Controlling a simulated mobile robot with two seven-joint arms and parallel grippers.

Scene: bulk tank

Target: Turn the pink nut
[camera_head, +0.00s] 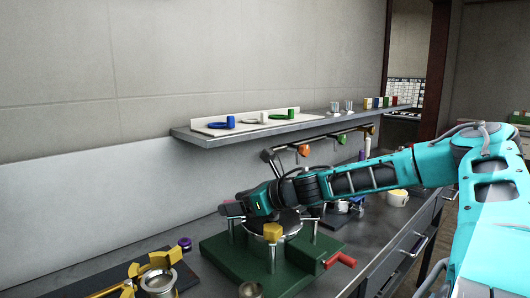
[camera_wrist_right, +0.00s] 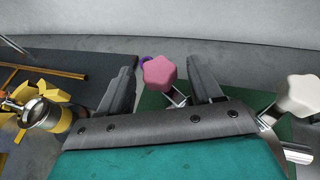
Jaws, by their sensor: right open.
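The pink nut (camera_wrist_right: 160,72) is a lobed knob on a metal stud, seen in the right wrist view. My right gripper (camera_head: 230,207) is open, with one finger on each side of the nut and a visible gap to each. In the head view the gripper is at the left rear of the green base (camera_head: 225,258) and mostly hides the nut. A white nut (camera_wrist_right: 299,93) is to the right in the wrist view. A yellow nut (camera_head: 272,232) stands at the front of the round metal lid. My left gripper is not in view.
A red handle (camera_head: 340,261) sticks out of the green base's right side. A yellow fixture with a metal cup (camera_head: 158,282) and a purple knob (camera_head: 185,243) are at the left. A shelf (camera_head: 250,135) with colored parts hangs above the arm.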

